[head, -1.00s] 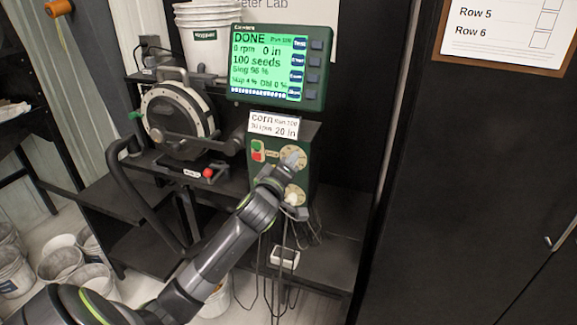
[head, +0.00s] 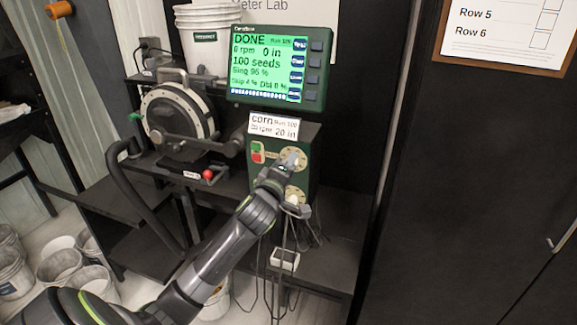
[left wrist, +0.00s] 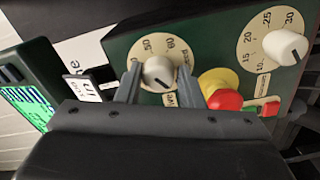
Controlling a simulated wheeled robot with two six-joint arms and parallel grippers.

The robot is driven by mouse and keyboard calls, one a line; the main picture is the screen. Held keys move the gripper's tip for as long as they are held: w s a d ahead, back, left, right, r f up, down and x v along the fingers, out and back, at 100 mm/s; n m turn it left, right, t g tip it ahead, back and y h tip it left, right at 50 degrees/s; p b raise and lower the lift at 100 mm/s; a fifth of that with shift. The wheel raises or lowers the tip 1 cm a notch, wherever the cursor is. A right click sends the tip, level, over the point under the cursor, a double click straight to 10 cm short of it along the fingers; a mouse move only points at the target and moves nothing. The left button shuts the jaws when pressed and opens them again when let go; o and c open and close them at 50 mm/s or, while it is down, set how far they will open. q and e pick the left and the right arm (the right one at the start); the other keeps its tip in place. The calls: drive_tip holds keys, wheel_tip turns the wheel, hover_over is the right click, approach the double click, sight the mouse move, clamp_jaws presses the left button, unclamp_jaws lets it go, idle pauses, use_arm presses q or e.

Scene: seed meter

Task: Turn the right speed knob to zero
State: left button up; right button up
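The green control box (head: 266,176) carries an upper dial (head: 301,153) and a lower dial (head: 300,190), partly covered by my arm in the head view. My left gripper (head: 291,160) is at the upper dial. In the left wrist view, a white knob (left wrist: 158,73) with a dark pointer line sits on a cream dial marked 50, 60 and more. The left gripper's fingers (left wrist: 159,80) stand on either side of this knob, with a small gap showing. Another white knob (left wrist: 285,47) sits on a dial marked 10 to 30. My right gripper is not in view.
A red mushroom button on a yellow collar (left wrist: 222,98) is close beside the right-hand finger in the wrist view. The monitor (head: 272,65) above the box reads DONE, 0 rpm. A round seed meter (head: 178,120) stands left of the box. Cables hang below.

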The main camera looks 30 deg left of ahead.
use_arm(q)
drive_tip(key=o, duration=0.3)
drive_tip(key=b+v, duration=0.2)
drive_tip(key=v, duration=1.5)
drive_tip(key=shift+s, duration=0.25)
